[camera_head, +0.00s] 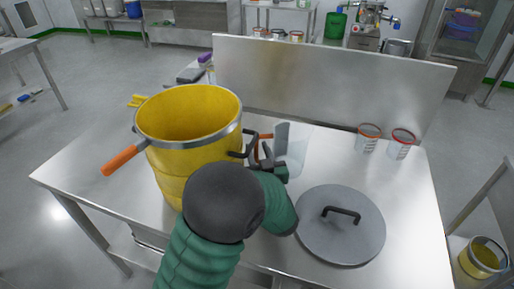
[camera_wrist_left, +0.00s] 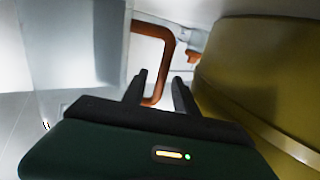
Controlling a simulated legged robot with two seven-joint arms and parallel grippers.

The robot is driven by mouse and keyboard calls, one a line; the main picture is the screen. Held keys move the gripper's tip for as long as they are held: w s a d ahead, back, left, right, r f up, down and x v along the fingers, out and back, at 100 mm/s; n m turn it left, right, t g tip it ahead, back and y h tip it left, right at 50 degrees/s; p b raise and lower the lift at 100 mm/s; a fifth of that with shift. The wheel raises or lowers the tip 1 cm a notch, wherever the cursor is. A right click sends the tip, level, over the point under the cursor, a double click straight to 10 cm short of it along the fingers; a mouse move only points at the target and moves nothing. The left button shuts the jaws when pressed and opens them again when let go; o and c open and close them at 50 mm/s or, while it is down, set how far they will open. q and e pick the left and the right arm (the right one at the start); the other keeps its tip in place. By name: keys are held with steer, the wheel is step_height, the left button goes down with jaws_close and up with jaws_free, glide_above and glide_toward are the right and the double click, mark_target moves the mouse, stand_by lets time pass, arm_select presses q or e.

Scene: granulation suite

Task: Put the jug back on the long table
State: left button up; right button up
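The clear jug (camera_head: 296,152) with an orange-red handle stands on the long steel table (camera_head: 115,185), right of a big yellow drum (camera_head: 170,160). My left gripper (camera_head: 268,160) is at the jug's handle side, between drum and jug. In the left wrist view the handle (camera_wrist_left: 167,45) shows past the fingertips of my left gripper (camera_wrist_left: 160,85). The fingers are apart, with the handle's lower part between or just beyond them; contact cannot be told. The jug's pale wall (camera_wrist_left: 85,45) is at left there. My forearm hides part of the drum. My right gripper is not in view.
A grey round lid (camera_head: 340,230) with a black handle lies right of my arm. Two small clear beakers (camera_head: 369,138) (camera_head: 402,144) stand at the back right. A steel panel (camera_head: 330,80) rises along the back edge.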

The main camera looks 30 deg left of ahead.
arm_select(q)
steer(key=v, duration=1.1)
steer(key=shift+r+p, duration=0.1)
steer(key=shift+p, duration=0.25)
